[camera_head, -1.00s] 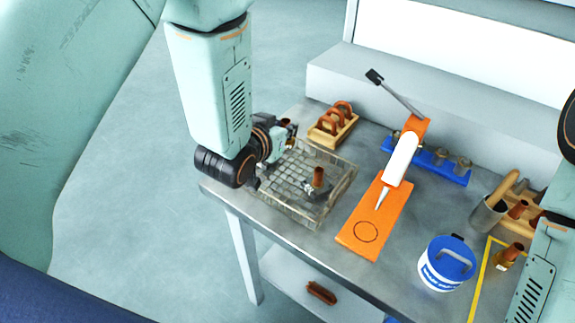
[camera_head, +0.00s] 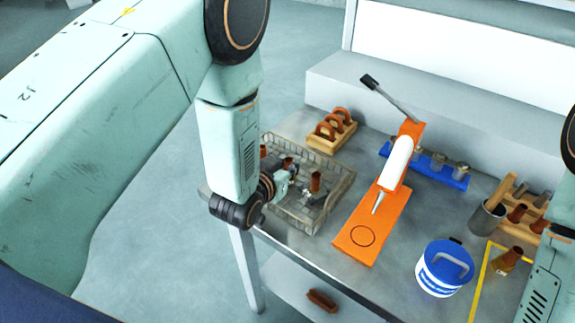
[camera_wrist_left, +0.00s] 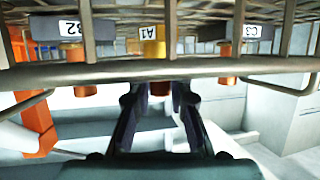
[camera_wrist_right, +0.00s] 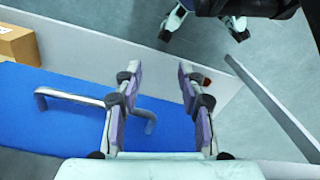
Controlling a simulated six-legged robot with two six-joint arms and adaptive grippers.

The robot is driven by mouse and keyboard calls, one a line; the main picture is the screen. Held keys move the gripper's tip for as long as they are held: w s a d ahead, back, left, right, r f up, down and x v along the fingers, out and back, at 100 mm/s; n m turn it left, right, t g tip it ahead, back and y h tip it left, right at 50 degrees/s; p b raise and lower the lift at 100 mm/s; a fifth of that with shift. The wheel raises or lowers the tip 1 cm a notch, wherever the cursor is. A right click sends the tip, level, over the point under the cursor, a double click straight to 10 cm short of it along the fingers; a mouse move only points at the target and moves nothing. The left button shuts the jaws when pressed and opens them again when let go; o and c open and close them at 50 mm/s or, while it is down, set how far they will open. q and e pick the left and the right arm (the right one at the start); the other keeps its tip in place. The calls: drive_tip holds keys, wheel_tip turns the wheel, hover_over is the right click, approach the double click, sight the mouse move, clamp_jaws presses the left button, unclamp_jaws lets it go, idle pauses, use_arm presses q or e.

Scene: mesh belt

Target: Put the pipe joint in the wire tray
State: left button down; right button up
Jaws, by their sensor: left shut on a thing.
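My left gripper (camera_head: 287,177) reaches over the near left part of the wire tray (camera_head: 325,217). It is shut on a brown-ended pipe joint (camera_head: 287,163). In the left wrist view, a yellow part tagged A1 (camera_wrist_left: 153,49) with a brown end shows at the fingertips (camera_wrist_left: 158,95), partly behind tray wires. I cannot tell if the held joint touches the tray floor. Another brown pipe joint (camera_head: 316,182) with a grey base stands in the tray, and a brown end (camera_head: 264,151) shows by my arm. My right gripper (camera_wrist_right: 158,72) is open and empty.
An orange stand (camera_head: 372,235) with a white tool is right of the tray. A wooden rack (camera_head: 333,140) with brown rings is behind it. A blue rack (camera_head: 440,173), a blue-lidded tub (camera_head: 437,284) and a brown fitting (camera_head: 507,260) are farther right.

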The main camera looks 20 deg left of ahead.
use_arm(q)
drive_tip(key=shift+a+f, duration=0.2)
drive_tip(key=c, duration=1.6)
unclamp_jaws()
drive_tip(key=shift+a, duration=0.2)
drive_tip(key=shift+c, duration=0.2)
drive_tip(key=o, duration=0.3)
drive_tip(key=shift+o, duration=0.6)
drive_tip(key=shift+d+r, duration=0.1)
drive_tip(key=shift+d, duration=0.25)
drive_tip(key=shift+a+r, duration=0.1)
drive_tip(key=shift+a, duration=0.15)
drive_tip(key=v, duration=1.2)
